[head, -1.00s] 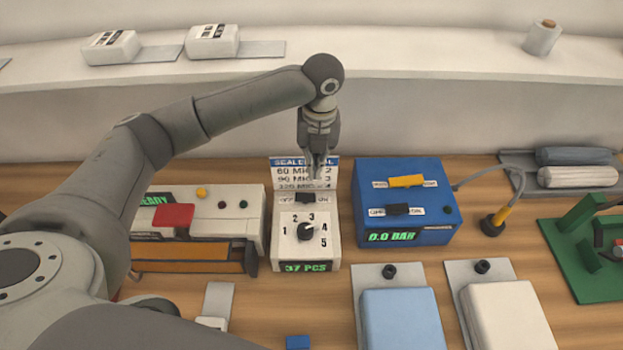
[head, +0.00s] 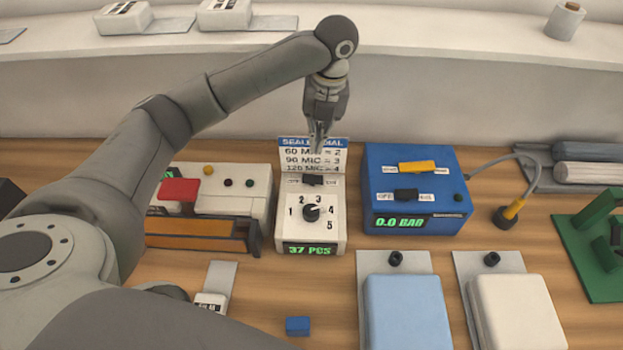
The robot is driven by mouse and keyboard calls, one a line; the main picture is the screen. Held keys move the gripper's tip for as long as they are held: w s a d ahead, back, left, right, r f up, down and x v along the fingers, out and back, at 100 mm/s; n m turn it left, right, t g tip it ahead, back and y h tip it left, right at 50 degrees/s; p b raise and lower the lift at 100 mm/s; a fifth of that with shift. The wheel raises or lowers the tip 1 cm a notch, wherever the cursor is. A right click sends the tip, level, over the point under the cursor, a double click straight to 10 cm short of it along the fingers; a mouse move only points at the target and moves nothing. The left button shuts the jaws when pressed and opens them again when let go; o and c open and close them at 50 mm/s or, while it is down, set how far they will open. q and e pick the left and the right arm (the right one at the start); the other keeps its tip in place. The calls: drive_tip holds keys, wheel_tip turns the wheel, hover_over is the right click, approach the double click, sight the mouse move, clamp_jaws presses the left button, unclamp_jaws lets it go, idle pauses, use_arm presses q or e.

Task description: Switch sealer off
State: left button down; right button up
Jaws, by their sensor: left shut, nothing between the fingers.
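The sealer control box (head: 335,220) is white, with a numbered dial (head: 311,213) and a green display reading 37 PCS. A black switch (head: 312,180) sits near its back edge on an OFF/ON label; I cannot tell which way it is set. The sealer (head: 232,190), with a red block (head: 179,190) on its front, stands to the left, partly hidden by my left arm. My left gripper (head: 318,148) is shut and empty, pointing down in front of the dial sign (head: 335,160), above and behind the switch, apparently apart from it. My right gripper is out of view.
A blue vacuum box (head: 415,222) with a yellow and a black switch stands close on the right. Blue (head: 405,315) and white (head: 515,310) packs lie on plates in front. A small blue block (head: 297,326) lies at the front. A shelf (head: 450,55) runs behind.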

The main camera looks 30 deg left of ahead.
use_arm(q)
drive_tip(key=p, duration=0.4)
approach(313, 179)
drive_tip(key=f, duration=0.1)
drive_tip(key=s+f, duration=0.1)
drive_tip(key=f, duration=0.1)
drive_tip(key=s+a+f, duration=0.1)
drive_tip(key=f, duration=0.1)
drive_tip(key=shift+s+a+f, duration=0.1)
drive_tip(key=shift+s+f, duration=0.05)
drive_tip(key=shift+f, duration=0.1)
drive_tip(key=shift+a+f, duration=0.1)
drive_tip(key=shift+f, duration=0.7)
